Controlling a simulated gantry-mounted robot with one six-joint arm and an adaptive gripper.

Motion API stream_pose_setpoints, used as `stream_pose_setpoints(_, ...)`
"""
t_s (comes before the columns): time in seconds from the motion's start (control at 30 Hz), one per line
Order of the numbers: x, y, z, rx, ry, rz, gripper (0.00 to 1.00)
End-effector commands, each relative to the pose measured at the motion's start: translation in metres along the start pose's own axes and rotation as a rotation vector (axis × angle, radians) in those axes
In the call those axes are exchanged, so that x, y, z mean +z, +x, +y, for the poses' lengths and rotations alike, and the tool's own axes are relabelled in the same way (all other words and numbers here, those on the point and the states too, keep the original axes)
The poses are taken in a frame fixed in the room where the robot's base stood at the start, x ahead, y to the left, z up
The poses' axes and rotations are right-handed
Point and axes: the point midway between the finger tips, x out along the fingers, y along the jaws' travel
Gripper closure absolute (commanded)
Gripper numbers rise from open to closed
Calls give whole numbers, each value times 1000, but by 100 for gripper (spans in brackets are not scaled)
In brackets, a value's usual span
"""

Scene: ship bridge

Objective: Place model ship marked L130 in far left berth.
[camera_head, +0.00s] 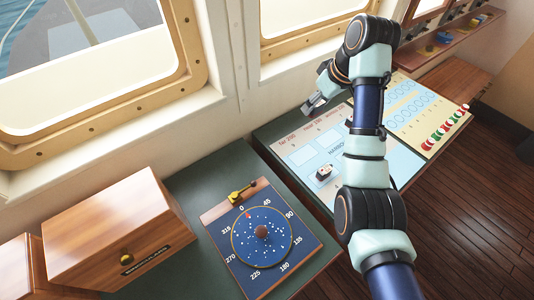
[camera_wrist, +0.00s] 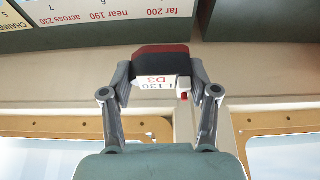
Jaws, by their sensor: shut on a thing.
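My gripper (camera_wrist: 165,82) is shut on a model ship (camera_wrist: 160,62) with a dark hull, a red underside and a white label reading L130 and D3. In the head view my gripper (camera_head: 316,103) is above the back edge of the harbour board, near the window wall. The held ship is too small to make out there. The pale blue harbour board (camera_head: 397,162) has white berth outlines, and its top left label reads far 200. A small black and white model ship (camera_head: 323,172) sits on its lower left part. My arm hides the middle of the board.
A yellow board (camera_head: 437,105) with blue circles and red, green and white pieces lies to the right. A blue compass dial board (camera_head: 262,240) and a wooden box (camera_head: 118,232) are at left. The window frame (camera_head: 290,45) stands close behind my gripper.

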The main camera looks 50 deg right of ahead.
Motion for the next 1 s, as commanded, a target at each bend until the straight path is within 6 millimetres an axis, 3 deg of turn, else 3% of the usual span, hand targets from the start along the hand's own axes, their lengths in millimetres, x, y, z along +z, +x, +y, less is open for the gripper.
stream_pose_setpoints(0.27,2,6,1,-1,-1,-1,68)
stream_pose_setpoints(0.73,53,126,-1,-2,-1,-3,68)
stream_pose_setpoints(1.0,60,147,0,0,-2,0,68)
